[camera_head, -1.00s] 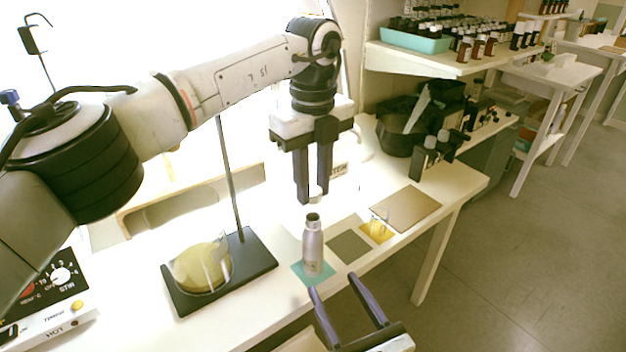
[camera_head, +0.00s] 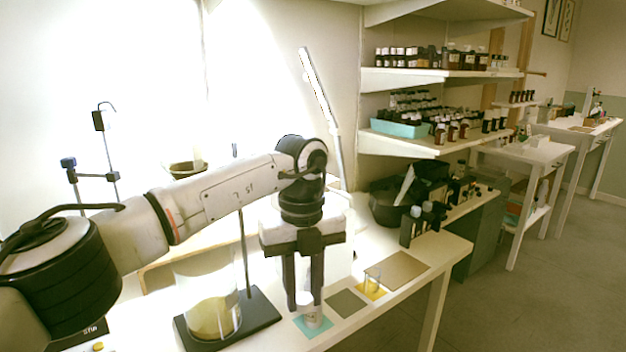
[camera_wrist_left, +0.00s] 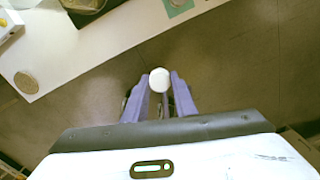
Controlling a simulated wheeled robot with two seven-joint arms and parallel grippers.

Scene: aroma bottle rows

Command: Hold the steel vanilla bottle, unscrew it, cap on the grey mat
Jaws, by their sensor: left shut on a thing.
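My left gripper (camera_head: 304,306) points down and is shut on a small white cap (camera_head: 304,298). The cap shows as a white disc (camera_wrist_left: 160,79) between the fingertips in the left wrist view, with floor behind it. The bottle's neck is hidden. The teal mat (camera_wrist_left: 178,9) also shows at the wrist view's top edge. The grey mat (camera_head: 346,303) lies bare, right of the teal mat. My right gripper is out of view.
A beaker (camera_head: 208,312) on a dark stand (camera_head: 262,312) stands to the left. A yellow mat (camera_head: 372,292) with a small glass and a brown board (camera_head: 398,270) lie to the right. Dark bottles (camera_head: 412,226) stand farther back.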

